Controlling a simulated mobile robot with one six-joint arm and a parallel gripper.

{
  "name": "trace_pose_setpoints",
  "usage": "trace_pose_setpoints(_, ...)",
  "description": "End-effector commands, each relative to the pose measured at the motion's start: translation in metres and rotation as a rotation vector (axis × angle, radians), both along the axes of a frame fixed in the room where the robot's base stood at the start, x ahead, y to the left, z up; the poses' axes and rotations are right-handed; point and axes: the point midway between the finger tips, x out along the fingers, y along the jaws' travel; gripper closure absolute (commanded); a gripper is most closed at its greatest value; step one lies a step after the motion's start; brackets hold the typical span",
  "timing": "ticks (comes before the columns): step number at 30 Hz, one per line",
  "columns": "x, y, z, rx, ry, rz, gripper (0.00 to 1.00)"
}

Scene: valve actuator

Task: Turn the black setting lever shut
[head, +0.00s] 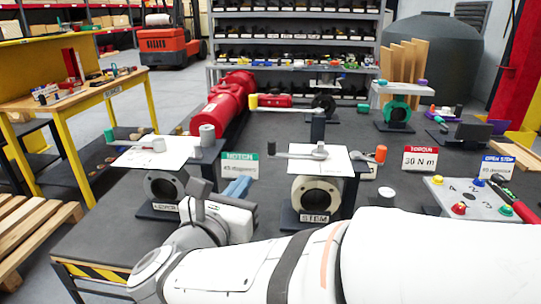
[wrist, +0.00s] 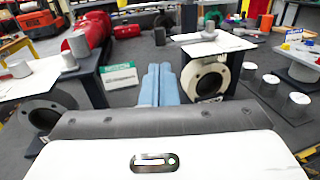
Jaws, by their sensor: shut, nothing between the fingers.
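No lever that I can name for sure as the black setting lever shows. My gripper (head: 238,187) has blue fingers, shut together and empty, in the gap between these two stands. In the wrist view, the shut fingers (wrist: 160,72) point forward, left of the middle stand's pale ring (wrist: 206,78) and apart from it.
A "NOTCH 45 degrees" sign (head: 239,167) stands just behind my fingers. A red cylinder (head: 222,100) lies behind the left stand. A "30 N m" sign (head: 420,158) and a panel with coloured buttons (head: 470,196) are at right.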

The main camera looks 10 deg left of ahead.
Motion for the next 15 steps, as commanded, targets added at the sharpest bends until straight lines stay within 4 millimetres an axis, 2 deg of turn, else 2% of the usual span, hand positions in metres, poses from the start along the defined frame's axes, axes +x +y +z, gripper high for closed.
trace_pose_setpoints(15, 0.097, -0.018, 0.002, -0.005, 0.001, -0.003, 1.00)
